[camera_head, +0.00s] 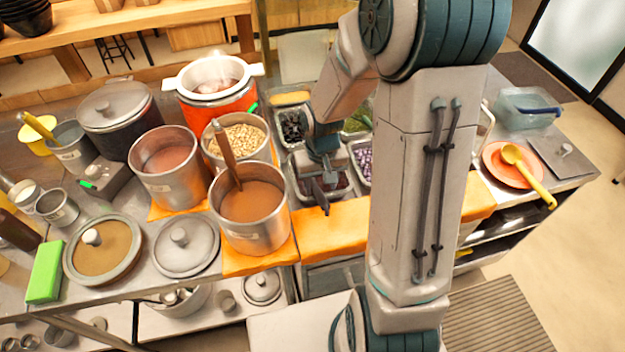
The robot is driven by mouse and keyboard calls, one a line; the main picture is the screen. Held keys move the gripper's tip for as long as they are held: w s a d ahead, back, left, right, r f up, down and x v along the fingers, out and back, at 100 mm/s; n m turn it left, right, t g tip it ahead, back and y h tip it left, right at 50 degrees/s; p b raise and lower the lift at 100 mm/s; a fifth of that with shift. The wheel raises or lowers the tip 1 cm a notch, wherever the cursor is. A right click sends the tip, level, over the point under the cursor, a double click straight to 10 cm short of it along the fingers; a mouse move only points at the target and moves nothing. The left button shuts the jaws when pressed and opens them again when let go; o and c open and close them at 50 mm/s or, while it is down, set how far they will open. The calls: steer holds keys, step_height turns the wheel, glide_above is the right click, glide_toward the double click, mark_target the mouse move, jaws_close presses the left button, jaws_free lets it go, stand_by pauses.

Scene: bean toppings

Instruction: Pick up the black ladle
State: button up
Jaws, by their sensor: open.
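I cannot clearly pick out a black ladle. A ladle with a brown handle (224,145) leans in a steel pot of brown liquid (254,232); its bowl is hidden in the liquid. My gripper (322,182) points down over the topping containers, right of that pot, and is open. A narrow dark piece shows at its lower end; I cannot tell whether it is a finger or a utensil handle. My arm hides much of the counter behind it.
Steel pots hold pinkish liquid (168,190) and beans (236,160). A yellow ladle (528,173) lies on an orange plate (498,165). A bluish tub (522,113) holds a dark-blue-handled utensil. Lids (186,264) and a green block (45,272) crowd the left.

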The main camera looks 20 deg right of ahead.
mark_target(320, 194)
steer(key=shift+f+p, duration=0.55)
steer(key=shift+f, duration=2.05)
jaws_close()
